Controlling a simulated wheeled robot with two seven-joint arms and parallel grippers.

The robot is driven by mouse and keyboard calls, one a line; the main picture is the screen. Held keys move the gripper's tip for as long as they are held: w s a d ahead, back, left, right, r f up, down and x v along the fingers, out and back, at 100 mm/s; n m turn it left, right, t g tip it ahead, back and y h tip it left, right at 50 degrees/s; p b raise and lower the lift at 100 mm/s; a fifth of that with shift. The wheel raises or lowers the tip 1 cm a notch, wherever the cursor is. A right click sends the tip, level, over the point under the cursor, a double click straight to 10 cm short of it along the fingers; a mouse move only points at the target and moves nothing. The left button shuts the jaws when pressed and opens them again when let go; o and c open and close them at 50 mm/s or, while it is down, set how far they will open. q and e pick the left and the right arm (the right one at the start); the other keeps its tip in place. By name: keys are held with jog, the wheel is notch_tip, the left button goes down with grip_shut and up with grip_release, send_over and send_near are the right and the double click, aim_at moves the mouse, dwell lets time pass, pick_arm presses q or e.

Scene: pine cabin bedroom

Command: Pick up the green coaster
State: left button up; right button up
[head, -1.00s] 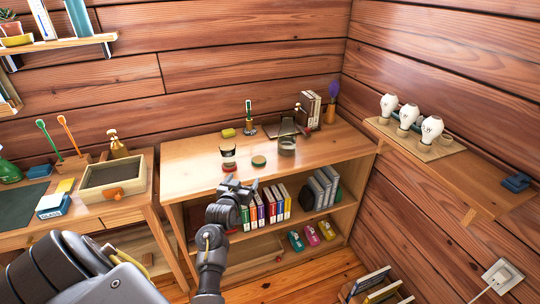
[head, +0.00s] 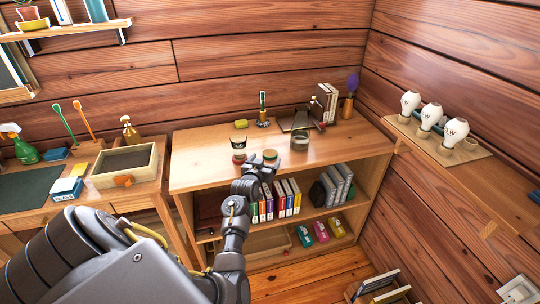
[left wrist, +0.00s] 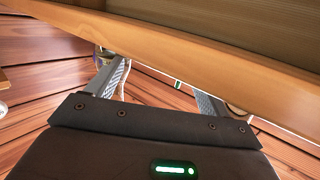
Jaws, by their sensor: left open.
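My left gripper (head: 263,166) is open and empty, at the front edge of the shelf top, just in front of and below the green coaster in the head view. In the left wrist view its two fingers (left wrist: 163,88) are spread apart below a wooden board edge, and the coaster cannot be made out there. My right gripper is not in view.
A clear jar (head: 299,141) stands right of the coaster. A yellow sponge (head: 241,124) and a dark clipboard-like stand (head: 297,122) are behind. The shelf top's left part is clear.

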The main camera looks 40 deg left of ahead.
aim_at(269, 154)
pick_arm(q)
jog(key=shift+x, duration=2.55)
jog(key=shift+f, duration=0.1)
jog(key=shift+c, duration=0.4)
jog(key=c, duration=1)
